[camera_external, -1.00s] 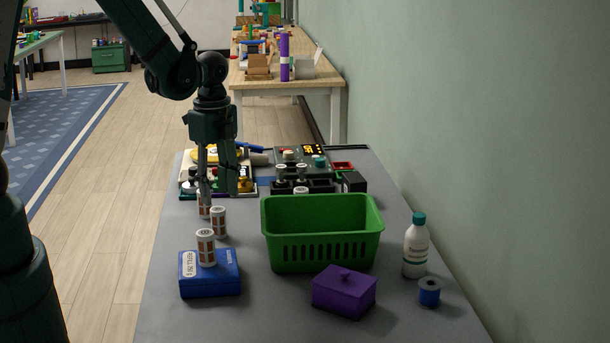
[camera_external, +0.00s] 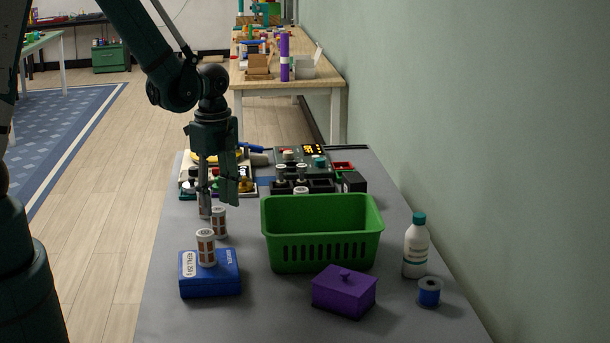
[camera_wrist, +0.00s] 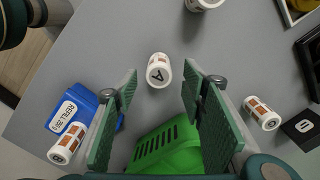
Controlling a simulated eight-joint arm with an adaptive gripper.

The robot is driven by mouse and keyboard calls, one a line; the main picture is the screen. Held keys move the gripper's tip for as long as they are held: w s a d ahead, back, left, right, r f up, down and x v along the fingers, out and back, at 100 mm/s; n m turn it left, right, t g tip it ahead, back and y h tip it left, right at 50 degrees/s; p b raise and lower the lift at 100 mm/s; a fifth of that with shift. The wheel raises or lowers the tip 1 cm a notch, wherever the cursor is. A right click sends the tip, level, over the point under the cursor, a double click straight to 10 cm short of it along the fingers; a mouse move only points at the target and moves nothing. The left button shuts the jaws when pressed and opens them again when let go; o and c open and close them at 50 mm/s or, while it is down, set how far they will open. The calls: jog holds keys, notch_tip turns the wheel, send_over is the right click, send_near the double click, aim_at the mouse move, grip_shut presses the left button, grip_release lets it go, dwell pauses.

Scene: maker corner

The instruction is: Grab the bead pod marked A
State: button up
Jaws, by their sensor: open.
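The bead pod marked A (camera_wrist: 158,70) is a small white cylinder with a brown-orange patterned label. In the wrist view it stands out between the tips of my open, empty gripper (camera_wrist: 160,82), with its lettered lid facing the camera. In the external view it appears to be the middle pod (camera_external: 219,222) of the front row, standing on the grey table. My gripper (camera_external: 217,197) is above and close behind it, fingers pointing down. Similar pods are the one on the blue box (camera_external: 205,247) and one (camera_external: 204,208) partly hidden behind a finger.
A blue refill box (camera_external: 210,282) carries the front pod. A green basket (camera_external: 320,245) stands to the right, with another pod (camera_wrist: 262,112) near it. A purple lidded box (camera_external: 344,292), white bottle (camera_external: 416,250) and blue spool (camera_external: 429,292) are at front right. Trays crowd the back.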

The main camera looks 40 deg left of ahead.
aim_at(218, 209)
jog(key=shift+f, duration=0.1)
jog(key=shift+s+f+b, duration=0.1)
jog(key=shift+f+b, duration=0.6)
jog(key=shift+f, duration=1.8)
jog(key=shift+c, duration=0.6)
jog(key=c, duration=0.9)
